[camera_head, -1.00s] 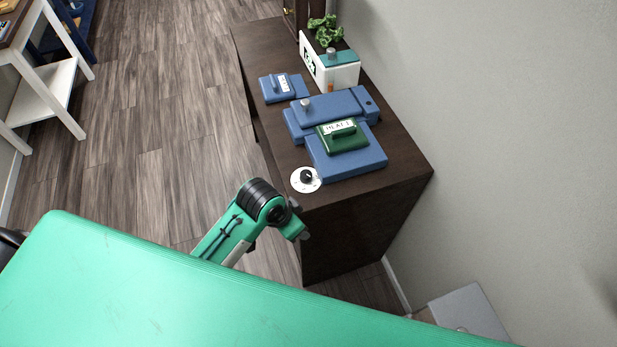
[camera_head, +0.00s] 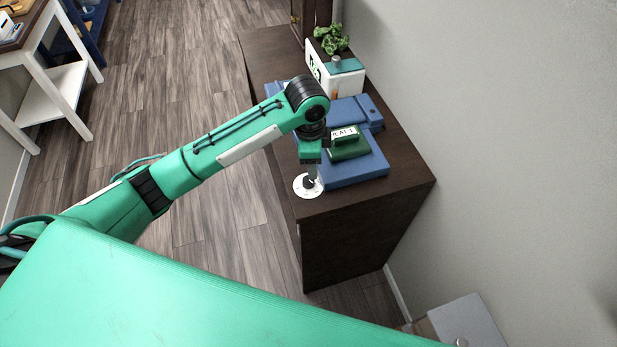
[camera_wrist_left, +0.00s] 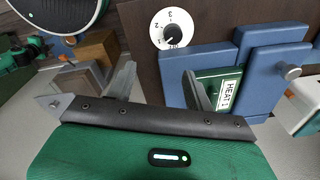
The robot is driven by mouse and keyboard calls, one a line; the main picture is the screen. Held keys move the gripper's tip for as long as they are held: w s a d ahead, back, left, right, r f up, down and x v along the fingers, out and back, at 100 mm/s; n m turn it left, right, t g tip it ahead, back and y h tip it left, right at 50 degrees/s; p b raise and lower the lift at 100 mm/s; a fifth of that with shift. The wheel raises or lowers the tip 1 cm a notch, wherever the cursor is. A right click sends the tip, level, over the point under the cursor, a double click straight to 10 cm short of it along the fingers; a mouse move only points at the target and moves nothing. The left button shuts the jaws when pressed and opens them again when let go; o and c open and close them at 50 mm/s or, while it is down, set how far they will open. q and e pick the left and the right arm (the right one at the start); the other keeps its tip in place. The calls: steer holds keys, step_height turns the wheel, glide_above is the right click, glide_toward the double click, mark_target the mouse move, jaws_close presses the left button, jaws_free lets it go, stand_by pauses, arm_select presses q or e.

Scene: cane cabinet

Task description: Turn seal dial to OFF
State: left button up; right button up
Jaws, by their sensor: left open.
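The seal dial (camera_head: 299,189) is a white disc with a dark knob, on the near left corner of the dark cabinet top. In the left wrist view the dial (camera_wrist_left: 160,31) shows the numbers 2 and 3 and small lettering at its lower edge; which mark the knob points to is unclear. My left gripper (camera_head: 312,176) points down over the dial, with its fingertips close to the knob. Whether they touch it I cannot tell. My right gripper is out of view.
Behind the dial are a blue sealer body (camera_head: 360,172) and a green block labelled HEAT 1 (camera_head: 349,150). A white box with a teal top (camera_head: 347,82) and a plant (camera_head: 331,40) stand farther back. The wall is close on the right.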

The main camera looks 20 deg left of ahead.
mark_target(308, 180)
arm_select(q)
steer(key=shift+y, duration=0.3)
steer(key=f, duration=0.3)
steer(key=w+a+f+p, duration=0.1)
steer(key=f, duration=0.3)
steer(key=w+f+p, duration=0.1)
steer(key=f, duration=0.3)
steer(key=shift+w+a+f, duration=0.1)
steer(key=shift+a+f, duration=0.1)
steer(key=shift+a, duration=0.2)
steer(key=shift+c, duration=0.4)
